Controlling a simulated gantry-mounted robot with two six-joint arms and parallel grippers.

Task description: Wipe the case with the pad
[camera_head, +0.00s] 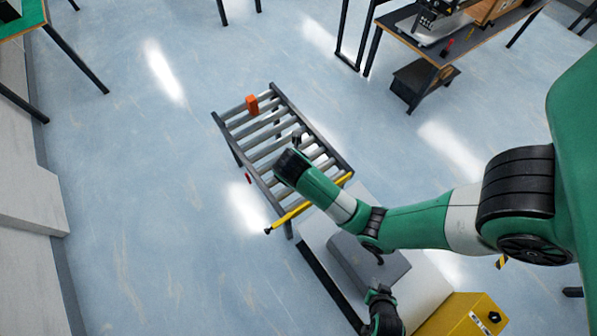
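The case appears to be the grey box (368,264) lying on a white-topped stand, below the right forearm in the picture. My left gripper (378,292) is dark and shows at the bottom, close to the box's lower edge. Whether it touches the box or holds anything is unclear. My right arm reaches in from the right, across the box, with its wrist over the roller conveyor (283,219). The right gripper (299,137) is mostly hidden behind that wrist, and its fingers are not clear. I cannot make out a pad.
An orange block (252,104) sits at the conveyor's far end. A yellow bar (308,204) runs along its near end. A yellow control box (466,318) stands at bottom right. A workbench (465,42) is at upper right.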

